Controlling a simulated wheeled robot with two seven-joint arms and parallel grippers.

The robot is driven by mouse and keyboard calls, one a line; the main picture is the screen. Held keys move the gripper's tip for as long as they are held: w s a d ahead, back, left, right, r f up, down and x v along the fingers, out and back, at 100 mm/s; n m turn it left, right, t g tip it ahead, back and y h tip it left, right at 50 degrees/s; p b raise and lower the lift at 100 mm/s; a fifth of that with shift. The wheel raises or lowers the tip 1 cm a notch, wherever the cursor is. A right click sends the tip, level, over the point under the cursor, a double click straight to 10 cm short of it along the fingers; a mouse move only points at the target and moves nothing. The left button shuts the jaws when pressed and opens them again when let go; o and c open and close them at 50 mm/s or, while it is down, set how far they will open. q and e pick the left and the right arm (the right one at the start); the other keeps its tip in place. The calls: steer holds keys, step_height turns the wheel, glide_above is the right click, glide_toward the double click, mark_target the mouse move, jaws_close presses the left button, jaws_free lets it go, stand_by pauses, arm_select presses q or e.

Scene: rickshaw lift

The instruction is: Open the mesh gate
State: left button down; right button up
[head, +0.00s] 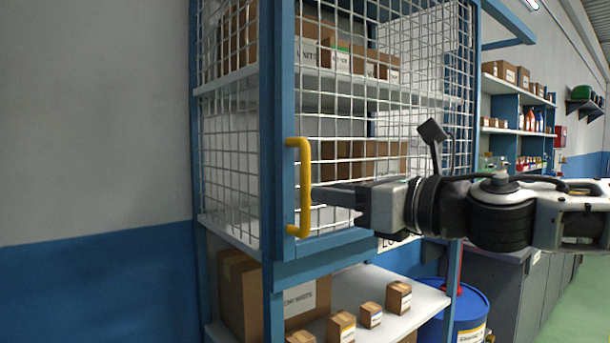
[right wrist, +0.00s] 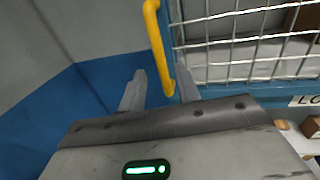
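The mesh gate (head: 345,125) is a white wire grid in a blue frame on the front of a blue shelf cage. It looks shut. A yellow vertical bar handle (head: 304,190) is fixed to the left post of its frame. My right gripper (head: 318,193) reaches in from the right with its fingers at the handle. In the right wrist view, the two fingers are spread apart and the yellow handle (right wrist: 156,45) shows between them, nearer the right finger. I cannot tell whether a finger touches it. My left gripper is not in view.
Boxes stand behind the mesh. Below the gate, an open shelf (head: 345,292) holds small cartons (head: 399,297) and a large box (head: 240,290). A blue drum (head: 470,315) and a grey cabinet (head: 500,280) stand to the right. The wall at left is bare.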

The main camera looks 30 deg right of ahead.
mark_target(305, 224)
steer(key=shift+p+x, duration=0.8)
steer(key=shift+x, duration=2.35)
steer(key=shift+f, duration=0.1)
jaws_close()
